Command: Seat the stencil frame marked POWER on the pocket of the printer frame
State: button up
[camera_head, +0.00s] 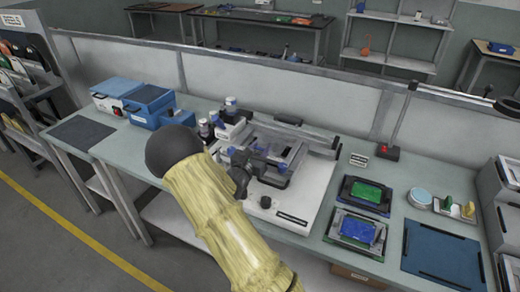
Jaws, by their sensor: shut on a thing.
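The printer (319,196) is a white base with a grey metal frame on top, on the bench in the middle of the view. My gripper (242,177) is over its left front part, dark and partly hidden by my arm. It is shut on a grey rectangular frame (272,180), apparently the stencil frame, which lies over or on the printer frame. Its POWER marking cannot be read at this size. The pocket is mostly hidden under it, and I cannot tell whether the frame touches the printer or hovers just above it. Blue parts show around it.
Two dark fixtures stand right of the printer, with a green board (367,193) and a blue board (357,229). A blue mat (442,254) lies further right. Blue boxes (150,106) and bottles (231,104) stand left. A low wall (300,90) runs behind the bench.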

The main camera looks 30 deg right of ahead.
jog(key=shift+f+b, duration=0.6)
jog(key=shift+f, duration=0.15)
dwell(0.9)
jog(key=o, duration=1.2)
jog(key=c, duration=0.3)
jog(key=shift+c, duration=0.2)
jog(key=shift+r+p, duration=2.55)
jog(key=shift+r, duration=0.95)
